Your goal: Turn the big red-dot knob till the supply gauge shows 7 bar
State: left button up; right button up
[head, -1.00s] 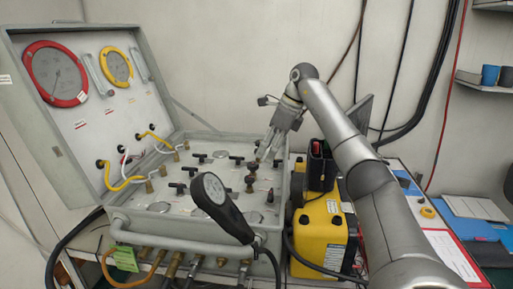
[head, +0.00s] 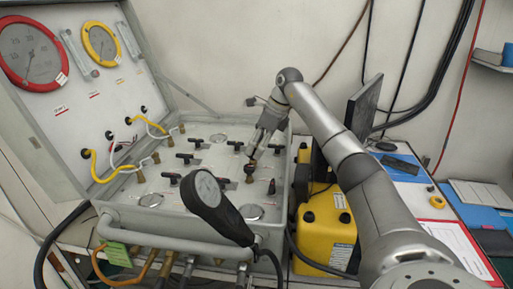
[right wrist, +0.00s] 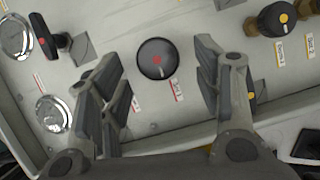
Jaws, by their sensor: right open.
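The big round black knob with a red dot (right wrist: 157,60) shows from above in the right wrist view. It stands between the spread fingers of my right gripper (right wrist: 160,95), towards their tips, with a gap on both sides. In the head view my right gripper (head: 258,148) hangs just above a dark knob on the panel and partly covers that area; I cannot tell whether it touches. A red-rimmed gauge (head: 30,54) and a yellow-rimmed gauge (head: 101,45) sit in the lid. Which is the supply gauge, and its reading, I cannot tell. My left gripper is out of view.
A black gauge on a hose (head: 208,188) rises at the panel's front. Several black T-handles stand around, one with a red dot (right wrist: 43,38). A yellow case (head: 323,228) stands right of the panel.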

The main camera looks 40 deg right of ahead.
jog(key=shift+w+a+f, duration=0.2)
jog(key=shift+f, duration=0.45)
jog(key=shift+c, duration=0.6)
jog(key=c, duration=0.9)
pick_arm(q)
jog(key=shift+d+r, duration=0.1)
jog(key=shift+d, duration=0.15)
